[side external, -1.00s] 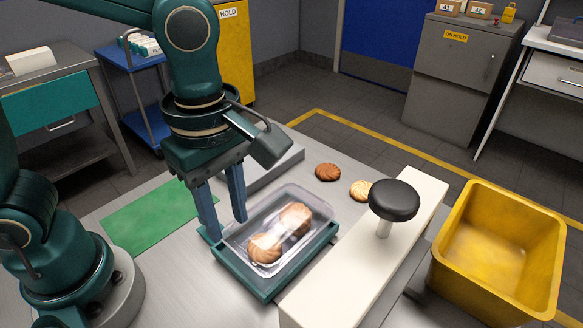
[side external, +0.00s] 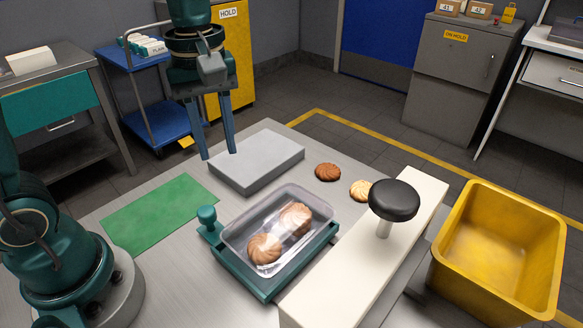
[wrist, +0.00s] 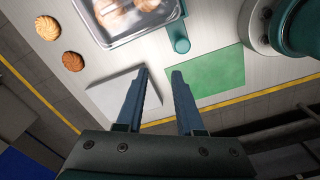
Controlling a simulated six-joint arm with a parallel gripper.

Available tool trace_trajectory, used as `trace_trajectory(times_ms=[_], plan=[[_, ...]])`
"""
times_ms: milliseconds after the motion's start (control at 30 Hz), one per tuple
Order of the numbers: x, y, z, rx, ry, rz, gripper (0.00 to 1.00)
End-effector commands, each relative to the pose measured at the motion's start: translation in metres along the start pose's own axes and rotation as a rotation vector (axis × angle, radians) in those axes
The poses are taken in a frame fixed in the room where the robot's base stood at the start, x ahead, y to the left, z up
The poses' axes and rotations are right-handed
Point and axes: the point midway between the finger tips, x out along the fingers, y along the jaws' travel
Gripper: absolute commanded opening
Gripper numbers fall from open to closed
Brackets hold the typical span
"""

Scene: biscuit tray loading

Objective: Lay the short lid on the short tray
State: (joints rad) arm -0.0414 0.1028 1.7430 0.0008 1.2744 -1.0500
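The short clear tray (side external: 237,226) sits in a teal holder (side external: 242,278) with a knob at its left end. Two swirled biscuits (side external: 265,248) lie inside. Glare runs across the tray's top, which looks like a clear cover lying flat, but I cannot make out a separate lid edge for sure. The tray also shows at the top of the wrist view (wrist: 104,40). My gripper (side external: 218,155) is open and empty, raised near the left end of the grey block. Its two fingers stand apart in the wrist view (wrist: 160,72).
The grey block (side external: 262,160) has a bare top. A green mat (side external: 160,213) lies left of the holder. Two loose biscuits (side external: 328,172) lie behind the tray. A white bar with a black knob (side external: 394,199) stands right, beside a yellow bin (side external: 500,250).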

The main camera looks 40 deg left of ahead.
Motion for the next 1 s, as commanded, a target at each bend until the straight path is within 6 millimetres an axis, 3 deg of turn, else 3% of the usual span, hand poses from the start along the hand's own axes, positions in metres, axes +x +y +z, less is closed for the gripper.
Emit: trace_trajectory(times_ms=[500,1000], plan=[[-0.012,-0.006,-0.028,0.511,-0.001,-0.003,0.36],[-0.018,-0.01,-0.029,1.101,-0.021,-0.011,0.36]])
